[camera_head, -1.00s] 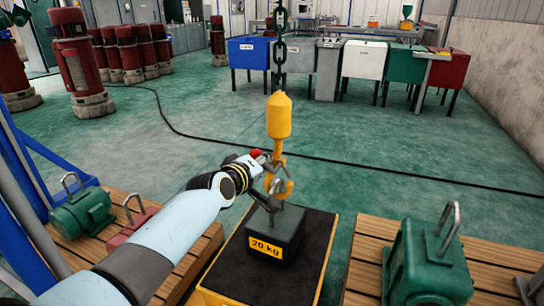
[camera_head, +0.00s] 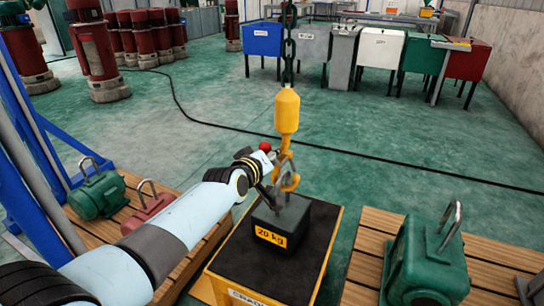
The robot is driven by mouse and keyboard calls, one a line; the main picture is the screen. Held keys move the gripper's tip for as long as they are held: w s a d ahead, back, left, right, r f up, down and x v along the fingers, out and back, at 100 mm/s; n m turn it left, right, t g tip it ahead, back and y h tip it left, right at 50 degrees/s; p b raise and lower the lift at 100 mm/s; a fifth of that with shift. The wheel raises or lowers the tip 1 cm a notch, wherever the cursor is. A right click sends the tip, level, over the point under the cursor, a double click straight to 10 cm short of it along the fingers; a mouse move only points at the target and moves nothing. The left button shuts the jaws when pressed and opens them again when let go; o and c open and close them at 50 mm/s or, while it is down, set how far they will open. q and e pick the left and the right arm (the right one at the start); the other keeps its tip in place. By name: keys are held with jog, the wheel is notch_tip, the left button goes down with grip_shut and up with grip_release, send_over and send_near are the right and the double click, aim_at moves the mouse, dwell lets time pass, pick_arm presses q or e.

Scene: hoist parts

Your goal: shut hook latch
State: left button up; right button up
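A yellow hoist hook (camera_head: 288,181) hangs from a yellow block (camera_head: 287,111) on a dark chain. A red knob (camera_head: 265,146) shows beside the hook's upper left, near my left gripper. The hook's lower curve is at the grey shackle on top of a dark 20 kg weight (camera_head: 284,222). The weight stands on a yellow crate with a black top (camera_head: 318,261). My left gripper (camera_head: 272,172) reaches in from the left and is at the hook's left side. Its fingers are small and partly hidden, so their opening is unclear. The latch itself cannot be made out clearly. My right gripper does not show.
A green motor with a lifting ring (camera_head: 428,262) sits on a wooden pallet (camera_head: 370,250) at right. A smaller green motor (camera_head: 99,196) and a red part (camera_head: 147,211) sit on the left pallet. Coloured bins (camera_head: 376,50) stand behind.

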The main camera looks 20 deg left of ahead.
pick_arm(q)
jog(key=o, duration=0.7)
jog(key=shift+w+r, duration=0.15)
jog(key=shift+r, duration=0.4)
jog(key=shift+o, duration=1.4)
jog(key=shift+f, duration=0.2)
jog(key=shift+s, duration=0.45)
jog(key=v, duration=1.1)
jog(key=shift+s+r, duration=0.1)
jog(key=shift+r, duration=0.05)
